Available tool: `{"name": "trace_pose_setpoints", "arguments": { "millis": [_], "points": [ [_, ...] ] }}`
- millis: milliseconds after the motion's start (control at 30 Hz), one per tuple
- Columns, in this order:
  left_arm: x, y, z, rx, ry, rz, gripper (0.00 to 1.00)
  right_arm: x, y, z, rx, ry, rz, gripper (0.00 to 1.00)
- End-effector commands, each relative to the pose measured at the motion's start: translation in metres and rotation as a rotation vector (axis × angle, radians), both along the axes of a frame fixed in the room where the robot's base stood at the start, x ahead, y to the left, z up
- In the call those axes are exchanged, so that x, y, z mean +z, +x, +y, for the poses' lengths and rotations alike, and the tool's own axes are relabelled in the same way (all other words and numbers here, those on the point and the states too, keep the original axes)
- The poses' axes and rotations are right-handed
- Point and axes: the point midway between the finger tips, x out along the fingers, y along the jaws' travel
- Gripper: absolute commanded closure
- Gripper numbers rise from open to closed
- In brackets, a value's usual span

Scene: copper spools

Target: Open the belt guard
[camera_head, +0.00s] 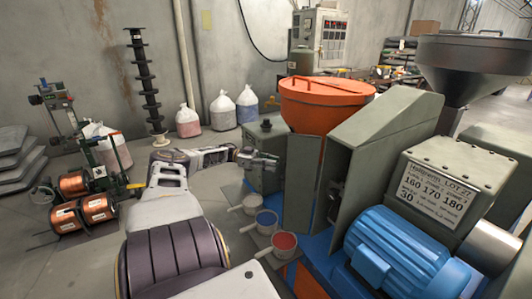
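The grey-green belt guard (385,140) is a tall housing with a sloped top, between the orange hopper and the blue motor. A narrow dark gap shows on its left side, beside an upright grey-green panel (300,185); I cannot tell how far the guard is swung. My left arm comes up from the bottom and bends right. My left gripper (262,163) is in front of a small grey-green box, left of the panel and apart from the guard. Its fingers are too small to read. My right gripper is not in view.
An orange hopper (322,102) stands behind the panel. A blue motor (400,255) is at the lower right. Several small pots, one with red contents (284,241), sit below my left gripper. Copper spools (74,184) stand at left.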

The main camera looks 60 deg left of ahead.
Motion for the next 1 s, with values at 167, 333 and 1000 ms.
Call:
{"name": "trace_pose_setpoints", "arguments": {
  "millis": [167,333,1000],
  "points": [
    [0.000,-0.007,0.009,0.001,0.000,-0.003,0.81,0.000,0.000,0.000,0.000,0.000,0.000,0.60],
    [0.000,-0.012,0.016,0.001,0.001,-0.001,0.81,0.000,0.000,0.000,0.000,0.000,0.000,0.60],
    [0.000,-0.015,0.019,-0.001,0.000,0.000,0.81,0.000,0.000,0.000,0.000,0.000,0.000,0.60]
  ]
}}
